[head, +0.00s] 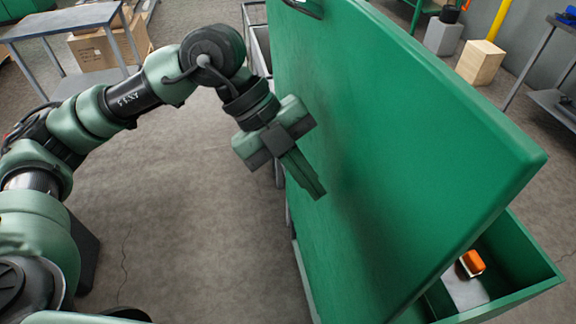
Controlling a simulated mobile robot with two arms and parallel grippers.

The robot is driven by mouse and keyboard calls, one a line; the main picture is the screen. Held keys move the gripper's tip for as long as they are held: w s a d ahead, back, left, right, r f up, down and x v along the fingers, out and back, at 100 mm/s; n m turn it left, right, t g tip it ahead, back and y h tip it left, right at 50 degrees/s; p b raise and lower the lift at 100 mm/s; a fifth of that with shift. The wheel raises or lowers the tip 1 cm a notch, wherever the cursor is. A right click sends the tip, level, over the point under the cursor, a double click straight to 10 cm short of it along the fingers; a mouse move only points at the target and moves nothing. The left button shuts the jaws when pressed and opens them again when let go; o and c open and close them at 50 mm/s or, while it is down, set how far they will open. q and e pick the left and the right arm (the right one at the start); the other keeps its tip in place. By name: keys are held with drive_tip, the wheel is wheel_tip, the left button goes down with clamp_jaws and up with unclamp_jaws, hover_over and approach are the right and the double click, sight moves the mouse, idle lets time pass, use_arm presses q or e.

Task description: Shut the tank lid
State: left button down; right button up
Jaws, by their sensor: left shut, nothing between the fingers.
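The tank lid (400,150) is a large green panel that stands raised and tilted across the right half of the head view. The green tank (533,263) shows below and behind it at the lower right, with part of its inside visible. My left gripper (318,192) is shut and empty, its fingers pointing down and right close to the lid's left face. I cannot tell whether the fingers touch the lid. The lid hides most of the tank. My right gripper is not in view.
An orange item (473,262) lies inside the tank. A grey table (65,22) and cardboard boxes (110,45) stand at the upper left. A wooden block (480,63) and a grey shelf (555,103) are at the upper right.

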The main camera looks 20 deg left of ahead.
use_arm(q)
drive_tip(key=shift+w+d, duration=0.3)
drive_tip(key=shift+w, duration=0.1)
